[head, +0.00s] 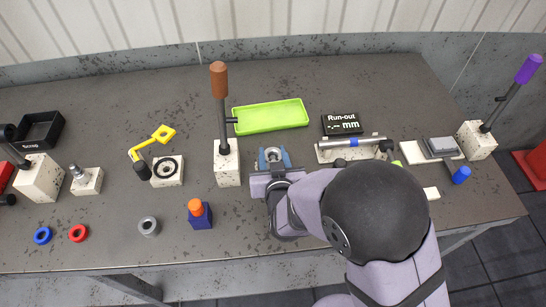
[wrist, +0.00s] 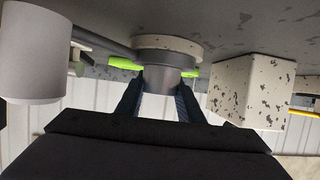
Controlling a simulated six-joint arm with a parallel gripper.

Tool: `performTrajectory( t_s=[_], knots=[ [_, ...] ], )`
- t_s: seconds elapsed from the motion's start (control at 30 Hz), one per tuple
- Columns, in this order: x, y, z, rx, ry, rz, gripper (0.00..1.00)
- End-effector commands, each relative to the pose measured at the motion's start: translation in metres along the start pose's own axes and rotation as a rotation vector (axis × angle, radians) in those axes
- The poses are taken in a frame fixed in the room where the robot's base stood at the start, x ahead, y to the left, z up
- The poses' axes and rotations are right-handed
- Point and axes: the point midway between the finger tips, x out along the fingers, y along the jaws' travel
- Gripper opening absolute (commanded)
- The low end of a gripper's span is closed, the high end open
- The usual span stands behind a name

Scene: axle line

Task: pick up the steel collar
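A grey steel ring (head: 149,227) lies on the near part of the bench in the head view, right of a red ring; it looks like a steel collar. My gripper (head: 273,158) is away from it, near the bench middle. Its blue-edged fingers stand apart on both sides of a grey round piece (wrist: 166,60). In the wrist view that piece sits against a pale speckled round base (wrist: 167,42). The fingertips (wrist: 161,88) are close against its sides; I cannot tell whether they grip it. I also cannot tell whether this piece is a collar.
A speckled block with a brown-handled lever (head: 227,165) stands just left of my gripper. A green tray (head: 270,117) lies behind it. The run-out fixture (head: 350,150) and display (head: 342,124) are to the right. An orange-topped blue block (head: 200,214) stands near the front.

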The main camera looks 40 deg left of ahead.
Motion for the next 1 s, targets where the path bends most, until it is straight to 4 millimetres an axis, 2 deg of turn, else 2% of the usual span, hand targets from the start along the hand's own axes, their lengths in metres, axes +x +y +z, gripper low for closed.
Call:
performTrajectory(
  t_s=[0.27, 0.47, 1.0],
  knots=[
    [0.000, 0.000, -0.002, 0.001, 0.004, 0.000, 0.00],
    [-0.004, 0.000, -0.012, 0.001, 0.007, 0.000, 0.00],
    [-0.033, 0.000, -0.081, 0.002, 0.007, 0.000, 0.00]
  ],
)
